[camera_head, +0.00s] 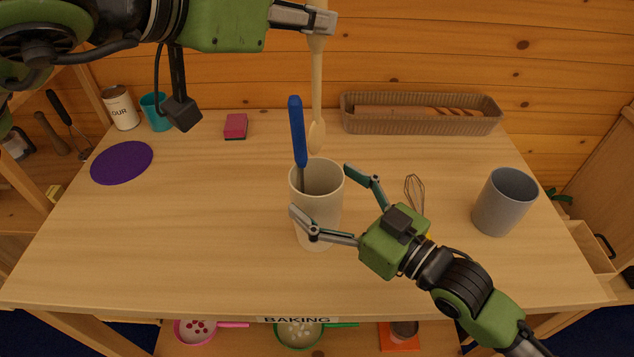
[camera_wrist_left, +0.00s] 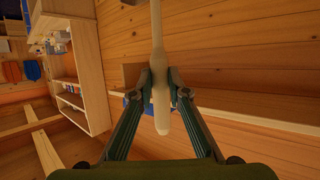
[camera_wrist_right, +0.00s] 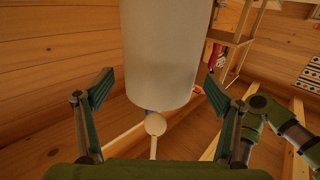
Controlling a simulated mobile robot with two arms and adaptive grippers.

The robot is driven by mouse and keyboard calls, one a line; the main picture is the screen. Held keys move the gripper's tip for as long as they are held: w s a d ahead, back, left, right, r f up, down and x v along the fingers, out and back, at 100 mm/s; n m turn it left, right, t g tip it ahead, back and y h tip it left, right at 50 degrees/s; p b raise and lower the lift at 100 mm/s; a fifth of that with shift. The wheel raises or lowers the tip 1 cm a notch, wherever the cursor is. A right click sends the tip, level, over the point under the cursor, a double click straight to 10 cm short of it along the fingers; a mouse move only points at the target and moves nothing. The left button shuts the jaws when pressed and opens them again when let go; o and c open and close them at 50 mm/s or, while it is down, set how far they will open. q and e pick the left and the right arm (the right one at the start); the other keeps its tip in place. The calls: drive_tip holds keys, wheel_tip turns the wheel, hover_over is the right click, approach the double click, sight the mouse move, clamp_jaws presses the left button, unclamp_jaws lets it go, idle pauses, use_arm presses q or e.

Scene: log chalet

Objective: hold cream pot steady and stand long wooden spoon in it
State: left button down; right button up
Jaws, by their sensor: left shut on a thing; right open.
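The cream pot (camera_head: 318,228) stands upright on the table, with a blue-handled utensil (camera_head: 298,130) leaning in it. My left gripper (camera_head: 318,20) is shut on the long wooden spoon (camera_head: 317,85), which hangs nearly upright with its bowl end low. In the head view the bowl end appears just above the pot's far rim; whether it is over the opening is unclear. The left wrist view shows the spoon (camera_wrist_left: 158,50) between the fingertips. My right gripper (camera_head: 320,190) is open, with its fingers on either side of the pot. The right wrist view shows the pot (camera_wrist_right: 165,55) between the spread fingers.
A grey cup (camera_head: 503,202) and a whisk (camera_head: 414,190) are on the right. A long basket (camera_head: 360,127) with bread lies at the back. A purple mat (camera_head: 122,163), pink sponge (camera_head: 235,126), teal cup (camera_head: 155,112) and flour tin (camera_head: 121,108) are left. The table's left front is clear.

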drive_tip(key=shift+x, duration=1.3)
drive_tip(key=c, duration=1.3)
